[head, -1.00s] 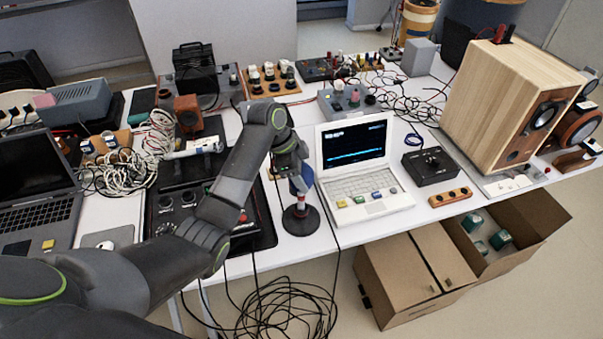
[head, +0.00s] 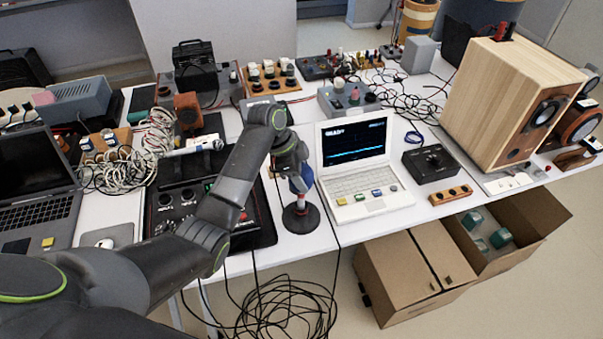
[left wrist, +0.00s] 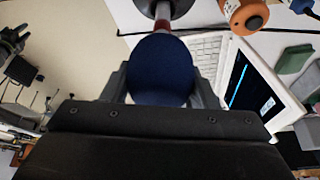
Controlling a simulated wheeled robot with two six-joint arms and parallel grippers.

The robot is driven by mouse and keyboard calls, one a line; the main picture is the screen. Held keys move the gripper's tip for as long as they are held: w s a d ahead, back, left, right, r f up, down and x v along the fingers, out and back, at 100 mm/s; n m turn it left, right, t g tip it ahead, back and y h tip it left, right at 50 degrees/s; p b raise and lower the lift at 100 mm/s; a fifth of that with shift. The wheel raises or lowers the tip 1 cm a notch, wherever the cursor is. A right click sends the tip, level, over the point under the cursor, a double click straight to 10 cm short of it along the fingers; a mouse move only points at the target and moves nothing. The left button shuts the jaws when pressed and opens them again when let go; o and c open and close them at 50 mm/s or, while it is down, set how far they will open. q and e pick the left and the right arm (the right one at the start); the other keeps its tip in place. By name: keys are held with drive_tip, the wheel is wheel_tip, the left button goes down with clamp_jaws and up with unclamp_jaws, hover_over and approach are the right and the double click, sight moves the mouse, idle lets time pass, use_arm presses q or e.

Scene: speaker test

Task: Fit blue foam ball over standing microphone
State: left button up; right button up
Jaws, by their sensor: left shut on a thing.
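My left gripper (head: 299,180) is shut on the blue foam ball (left wrist: 160,72), which sits between its fingers in the left wrist view. In the head view the ball is mostly hidden by the gripper. The microphone stand (head: 301,219) stands upright on a round dark base near the table's front edge, with a red and white stem. In the left wrist view the stem (left wrist: 162,13) meets the ball's edge. The microphone's top is hidden, so I cannot tell how far the ball is around it. My right gripper is not in view.
A white laptop (head: 362,187) stands close right of the stand. A black mixer panel (head: 262,227) lies to its left. Black cables (head: 290,305) hang below the front edge. A wooden speaker (head: 490,100) stands farther right.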

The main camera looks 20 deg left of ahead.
use_arm(q)
drive_tip(key=o, duration=1)
drive_tip(key=shift+p+v, duration=2.3)
drive_tip(key=shift+v, duration=6.4)
drive_tip(key=shift+a+f, duration=0.1)
drive_tip(key=shift+a, duration=0.05)
